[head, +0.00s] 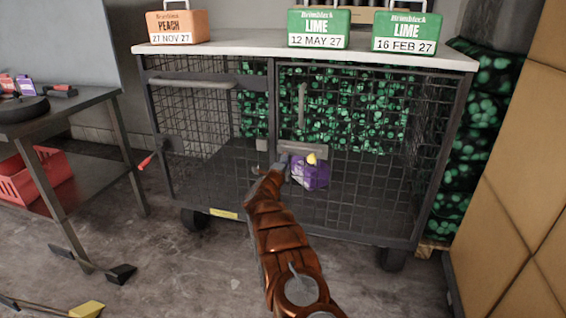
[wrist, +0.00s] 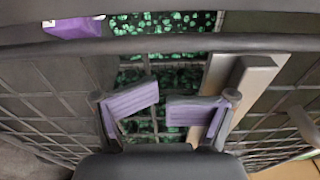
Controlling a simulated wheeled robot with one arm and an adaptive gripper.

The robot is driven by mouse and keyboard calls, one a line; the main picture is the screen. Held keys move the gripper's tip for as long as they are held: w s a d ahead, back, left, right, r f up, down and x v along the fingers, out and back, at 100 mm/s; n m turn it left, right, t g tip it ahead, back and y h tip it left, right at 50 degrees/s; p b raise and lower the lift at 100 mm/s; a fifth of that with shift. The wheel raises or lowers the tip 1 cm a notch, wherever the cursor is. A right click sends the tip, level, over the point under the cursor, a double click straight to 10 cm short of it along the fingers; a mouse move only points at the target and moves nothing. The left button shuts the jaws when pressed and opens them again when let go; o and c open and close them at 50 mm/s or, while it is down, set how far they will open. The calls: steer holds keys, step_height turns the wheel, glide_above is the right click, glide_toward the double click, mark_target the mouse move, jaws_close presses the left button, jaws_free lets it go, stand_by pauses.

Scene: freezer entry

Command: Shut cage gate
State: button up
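The cage (head: 270,120) is a dark wheeled mesh trolley under a pale top. A vertical handle (head: 301,105) and a grey plate (head: 300,148) show on the right part. I cannot tell which panel is the gate or whether it stands fully closed. My gripper (wrist: 163,104) is close to the mesh near the grey plate. Its purple-padded fingers are slightly apart with nothing between them. A grey bar (wrist: 248,82) lies just beyond the right finger.
A purple box (head: 310,174) shows beside my gripper, partly hidden. Orange (head: 177,27) and green (head: 319,28) labelled boxes stand on the cage top. A steel table (head: 58,108) is at left with a red basket (head: 30,176). Tan panels (head: 515,190) bound the right.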

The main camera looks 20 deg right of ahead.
steer(key=shift+s+d+r, duration=0.2)
steer(key=shift+s+r, duration=0.35)
jaws_close()
steer(key=v, duration=0.8)
steer(key=shift+w+a, duration=0.35)
